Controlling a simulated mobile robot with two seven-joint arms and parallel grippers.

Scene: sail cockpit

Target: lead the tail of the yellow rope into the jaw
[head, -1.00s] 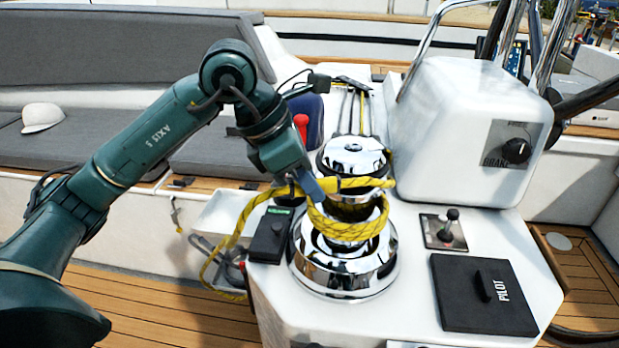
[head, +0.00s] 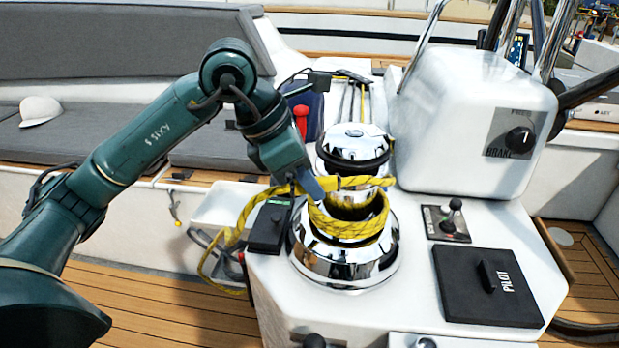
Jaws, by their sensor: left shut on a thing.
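The chrome winch (head: 345,262) stands on the white console, with the yellow rope (head: 347,228) wrapped around its drum. The jaw (head: 352,163) shows as a dark ring under the chrome top cap. The upper part of the rope runs from the drum's right side across its front to the left, below the jaw. My left gripper (head: 308,188) is shut on the rope at the winch's left side, a little lower than the jaw. The rope's lower length hangs in a loop left of the console. My right gripper is out of view.
A black control box (head: 269,228) sits close left of the winch. A small lever panel (head: 447,222) and the black PILOT cover (head: 487,286) lie to the right. A white housing with a brake knob (head: 519,140) stands behind right. A red handle (head: 301,118) is behind the gripper.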

